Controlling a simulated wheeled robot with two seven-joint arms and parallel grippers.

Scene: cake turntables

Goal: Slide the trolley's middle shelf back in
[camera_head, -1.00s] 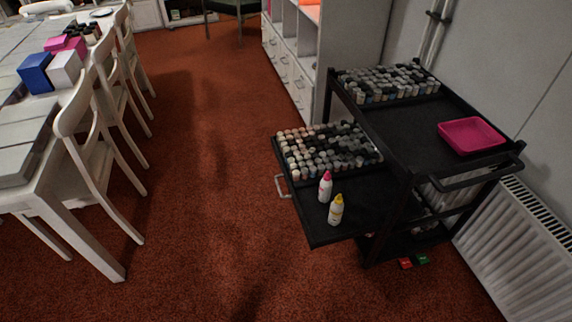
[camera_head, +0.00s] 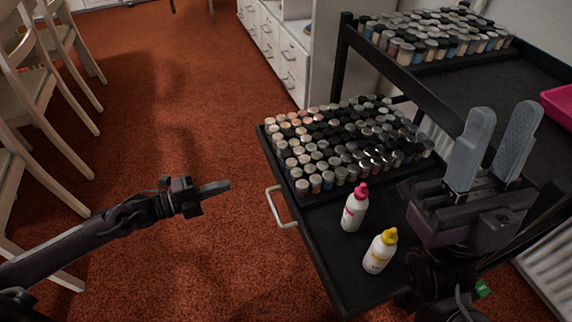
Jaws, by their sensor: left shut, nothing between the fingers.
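The trolley's black middle shelf (camera_head: 330,250) is pulled out to the left, past the trolley's frame. A white handle (camera_head: 281,207) is on its left edge. Many small jars (camera_head: 345,145) stand in a tray on the shelf. A white bottle with a pink cap (camera_head: 354,209) and one with a yellow cap (camera_head: 380,252) stand near its front. My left gripper (camera_head: 216,188) is shut and empty, left of the handle and apart from it. My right gripper (camera_head: 492,150) is open and empty, pointing up in front of the trolley, and hides part of the shelf.
The trolley's top shelf (camera_head: 500,75) holds more jars (camera_head: 440,32) and a pink tray (camera_head: 560,104). A white radiator (camera_head: 553,262) is at the lower right. White chairs (camera_head: 30,100) stand at the left. The red carpet (camera_head: 170,100) between is clear.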

